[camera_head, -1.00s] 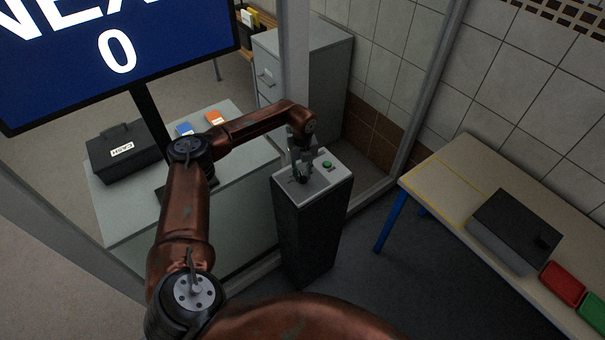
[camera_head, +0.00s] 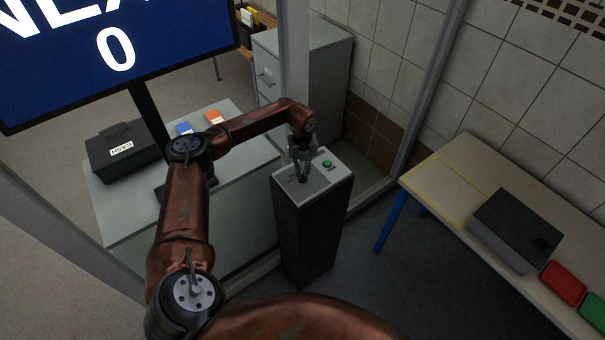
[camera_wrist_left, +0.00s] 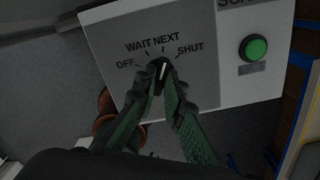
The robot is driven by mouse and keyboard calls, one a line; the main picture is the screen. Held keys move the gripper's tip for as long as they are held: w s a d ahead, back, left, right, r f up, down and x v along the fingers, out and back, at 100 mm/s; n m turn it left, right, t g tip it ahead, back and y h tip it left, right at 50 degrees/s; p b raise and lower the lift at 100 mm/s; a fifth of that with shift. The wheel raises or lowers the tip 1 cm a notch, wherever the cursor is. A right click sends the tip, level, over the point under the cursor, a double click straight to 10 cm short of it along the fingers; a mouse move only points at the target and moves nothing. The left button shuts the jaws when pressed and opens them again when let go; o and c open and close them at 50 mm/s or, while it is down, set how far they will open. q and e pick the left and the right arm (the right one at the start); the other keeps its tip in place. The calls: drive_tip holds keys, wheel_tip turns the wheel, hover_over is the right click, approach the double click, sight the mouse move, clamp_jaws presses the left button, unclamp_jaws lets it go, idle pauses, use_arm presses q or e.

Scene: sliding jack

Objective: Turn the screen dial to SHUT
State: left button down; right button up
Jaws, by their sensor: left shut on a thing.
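The screen dial (camera_wrist_left: 160,68) is a small dark knob with a white pointer line on a grey panel, marked OFF, WAIT, NEXT and SHUT around it. In the left wrist view the white line points up, towards the NEXT mark and not towards SHUT. My left gripper (camera_wrist_left: 163,84) is shut on the dial, its two fingers on either side of it. In the head view my left gripper (camera_head: 302,172) reaches down to the top of the dark pedestal (camera_head: 311,230), and its fingers mostly hide the dial. My right gripper is not in view.
A green button (camera_wrist_left: 257,47) sits right of the dial on the same panel. The large screen (camera_head: 110,60) shows part of NEXT and a 0. A table (camera_head: 450,165) with a dark box (camera_head: 515,228) stands at the right. A counter (camera_head: 130,225) stands at the left.

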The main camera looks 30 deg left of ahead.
sight(302, 175)
use_arm(q)
drive_tip(key=m+b, duration=0.1)
drive_tip(key=m, duration=0.2)
drive_tip(key=shift+m, duration=0.4)
drive_tip(key=shift+m+b, duration=0.45)
drive_tip(key=shift+m, duration=0.75)
drive_tip(key=shift+r, duration=0.1)
drive_tip(key=c, duration=2)
unclamp_jaws()
drive_tip(key=shift+r, duration=0.2)
wheel_tip(302, 175, up, 12)
drive_tip(key=shift+f, duration=0.25)
